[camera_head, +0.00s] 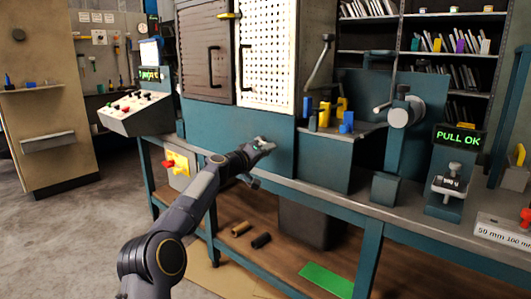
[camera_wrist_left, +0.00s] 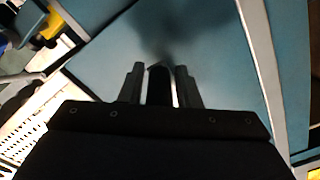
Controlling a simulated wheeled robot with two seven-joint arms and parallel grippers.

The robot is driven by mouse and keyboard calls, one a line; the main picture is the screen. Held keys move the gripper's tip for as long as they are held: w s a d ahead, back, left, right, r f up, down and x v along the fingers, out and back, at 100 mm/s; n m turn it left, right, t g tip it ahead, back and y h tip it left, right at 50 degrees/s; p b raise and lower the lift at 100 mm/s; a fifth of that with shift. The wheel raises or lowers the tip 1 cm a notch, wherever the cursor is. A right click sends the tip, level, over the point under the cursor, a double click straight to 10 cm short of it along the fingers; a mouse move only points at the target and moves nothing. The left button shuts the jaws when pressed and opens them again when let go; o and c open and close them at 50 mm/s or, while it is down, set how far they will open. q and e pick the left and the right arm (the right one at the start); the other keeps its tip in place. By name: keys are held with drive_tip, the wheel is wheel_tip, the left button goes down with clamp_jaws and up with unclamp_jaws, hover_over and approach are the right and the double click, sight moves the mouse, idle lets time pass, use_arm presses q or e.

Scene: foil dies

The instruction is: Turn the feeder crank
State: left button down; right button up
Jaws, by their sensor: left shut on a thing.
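My left gripper (camera_head: 264,149) is in front of the blue-green panel of the machine, above the bench edge. In the left wrist view its two fingers (camera_wrist_left: 160,86) are shut on a dark, short, rod-like thing (camera_wrist_left: 160,80); I cannot tell whether it is the feeder crank's handle. Its shadow falls on the panel behind. In the head view the held thing is hidden by the gripper. A grey lever with a dark knob (camera_head: 320,62) and a grey drum with a side handle (camera_head: 400,112) stand to the right, apart from the gripper. My right gripper is not in view.
A cabinet with a white perforated panel (camera_head: 268,58) stands above the gripper. Yellow and blue blocks (camera_head: 346,118) sit to the right. A press with a green "PULL OK" display (camera_head: 458,137) is at far right. A control console (camera_head: 136,108) stands left.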

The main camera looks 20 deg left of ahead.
use_arm(q)
drive_tip(key=c, duration=1.3)
unclamp_jaws()
drive_tip(key=shift+a+r, duration=0.35)
drive_tip(key=shift+r, duration=0.1)
drive_tip(key=shift+o, duration=0.2)
drive_tip(key=shift+f, duration=0.1)
drive_tip(key=shift+d+f, duration=0.1)
drive_tip(key=shift+s+f+b, duration=0.1)
drive_tip(key=shift+s+b, duration=0.15)
drive_tip(key=shift+b, duration=0.05)
drive_tip(key=b+v, duration=0.2)
drive_tip(key=v, duration=0.5)
drive_tip(key=shift+s, duration=0.1)
